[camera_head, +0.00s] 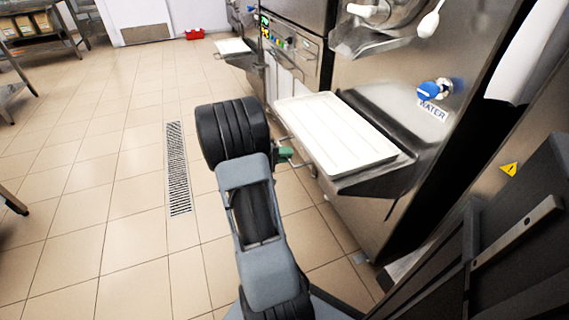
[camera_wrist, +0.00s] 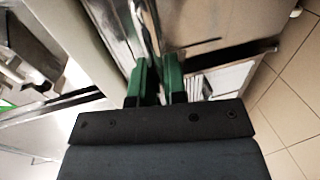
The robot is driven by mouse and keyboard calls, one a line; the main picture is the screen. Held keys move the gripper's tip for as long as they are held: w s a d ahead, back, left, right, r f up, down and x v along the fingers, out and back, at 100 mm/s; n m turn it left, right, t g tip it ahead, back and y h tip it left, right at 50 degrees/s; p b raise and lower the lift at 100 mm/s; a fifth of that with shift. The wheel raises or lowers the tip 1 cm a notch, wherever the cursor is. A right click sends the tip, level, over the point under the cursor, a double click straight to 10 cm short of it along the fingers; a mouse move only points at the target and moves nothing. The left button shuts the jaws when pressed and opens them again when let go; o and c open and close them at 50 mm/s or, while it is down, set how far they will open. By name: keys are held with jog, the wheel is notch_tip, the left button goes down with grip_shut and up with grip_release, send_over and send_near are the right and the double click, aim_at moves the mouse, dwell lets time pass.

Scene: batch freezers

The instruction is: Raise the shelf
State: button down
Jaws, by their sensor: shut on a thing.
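The shelf is a white tray top (camera_head: 335,132) on a metal support (camera_head: 378,178), jutting from the front of the near freezer. My gripper (camera_head: 286,153) is at the shelf's left side, below its top, with green fingers. In the wrist view my gripper (camera_wrist: 158,82) is shut on a thin metal handle (camera_wrist: 148,32) that runs up between the fingers. The handle seems to belong to the shelf, but where it joins is not clear. My arm hides part of the area below.
A blue water tap (camera_head: 433,90) and a dispensing spout (camera_head: 380,12) are on the freezer above the shelf. A second, similar shelf (camera_head: 233,46) stands further back.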

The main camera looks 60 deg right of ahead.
jog(key=shift+r, duration=0.6)
jog(key=c, duration=1.2)
grip_release()
jog(key=p+v, duration=0.2)
jog(key=v, duration=1.2)
jog(key=shift+p, duration=0.35)
jog(key=shift+d+r, duration=0.1)
jog(key=shift+d, duration=0.05)
